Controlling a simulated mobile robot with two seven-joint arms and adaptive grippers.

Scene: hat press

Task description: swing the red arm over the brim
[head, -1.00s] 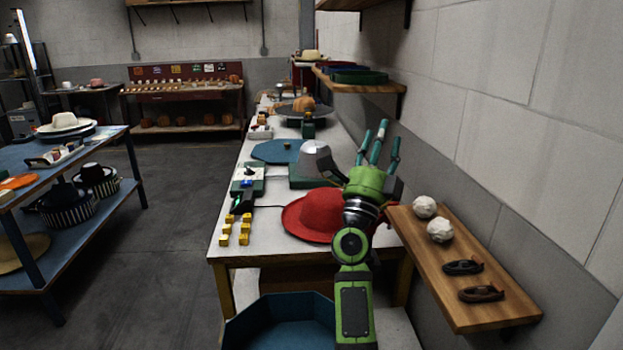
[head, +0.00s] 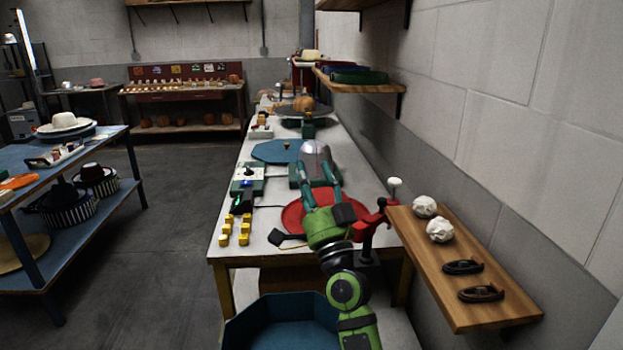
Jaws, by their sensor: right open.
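The red hat (head: 292,217) lies on the bench, its brim partly hidden by my right gripper. The red arm (head: 367,232) stands at the bench's right edge, to the right of the hat. A white knob (head: 395,183) rises near its far end. My right gripper (head: 318,176) is open above the hat, its teal fingers pointing away toward the grey domed press head. It appears apart from the red arm, and I see nothing in it. Most of the hat's crown is hidden. My left gripper is out of view.
A wooden wall shelf (head: 432,262) with two white lumps and two dark coiled items is close on the right. Yellow blocks (head: 225,240) and a control box (head: 248,172) sit left on the bench (head: 285,252). A blue octagonal tub (head: 270,320) is in front.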

